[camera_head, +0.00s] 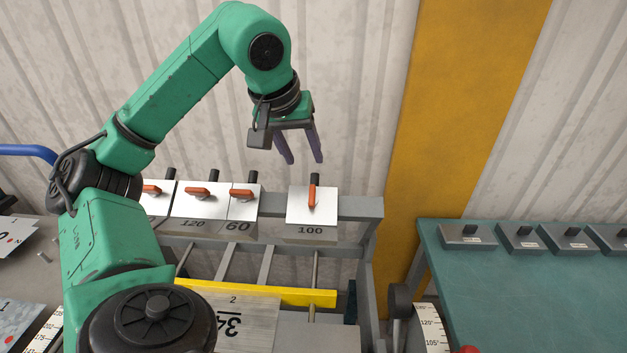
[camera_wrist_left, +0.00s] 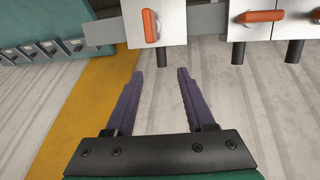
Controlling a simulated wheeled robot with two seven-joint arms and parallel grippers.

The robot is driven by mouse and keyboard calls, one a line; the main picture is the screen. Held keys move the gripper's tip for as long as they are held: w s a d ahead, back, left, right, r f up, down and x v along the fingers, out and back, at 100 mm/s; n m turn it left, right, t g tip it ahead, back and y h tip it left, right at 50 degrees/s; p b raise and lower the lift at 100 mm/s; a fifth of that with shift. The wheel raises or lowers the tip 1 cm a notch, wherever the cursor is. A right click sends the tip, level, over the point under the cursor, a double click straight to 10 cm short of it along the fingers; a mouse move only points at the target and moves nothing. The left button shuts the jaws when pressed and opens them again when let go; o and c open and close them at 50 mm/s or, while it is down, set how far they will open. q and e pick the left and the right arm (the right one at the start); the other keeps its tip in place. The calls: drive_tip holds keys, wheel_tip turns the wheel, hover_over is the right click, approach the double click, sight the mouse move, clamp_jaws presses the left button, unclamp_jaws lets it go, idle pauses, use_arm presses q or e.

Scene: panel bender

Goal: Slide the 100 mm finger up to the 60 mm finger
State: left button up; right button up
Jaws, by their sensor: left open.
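The 100 mm finger (camera_head: 311,216), a silver block marked 100 with an orange lever pointing down, sits on the grey rail near its right end. The 60 mm finger (camera_head: 243,210) is to its left with its lever turned sideways, and a gap of bare rail lies between them. My left gripper (camera_head: 304,160) is open and empty, above and behind the 100 mm finger. In the left wrist view its fingers (camera_wrist_left: 158,75) point toward the 100 mm finger (camera_wrist_left: 143,25) and its black post, apart from them. The 60 mm finger (camera_wrist_left: 252,20) shows to the right there. My right gripper is not in view.
The 120 finger (camera_head: 199,205) stands left of the 60 mm finger, with another block beyond it. A teal table (camera_head: 520,285) with several grey blocks is at right, beside a yellow column (camera_head: 450,110).

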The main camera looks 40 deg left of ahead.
sight(313, 179)
use_arm(q)
drive_tip(key=x, duration=0.6)
drive_tip(key=a+x, duration=0.1)
drive_tip(key=x, duration=0.2)
drive_tip(key=shift+w, duration=0.4)
drive_tip(key=shift+w+f, duration=0.1)
drive_tip(key=shift+f, duration=0.15)
drive_tip(key=shift+d+f, duration=0.1)
drive_tip(key=shift+d, duration=0.15)
clamp_jaws()
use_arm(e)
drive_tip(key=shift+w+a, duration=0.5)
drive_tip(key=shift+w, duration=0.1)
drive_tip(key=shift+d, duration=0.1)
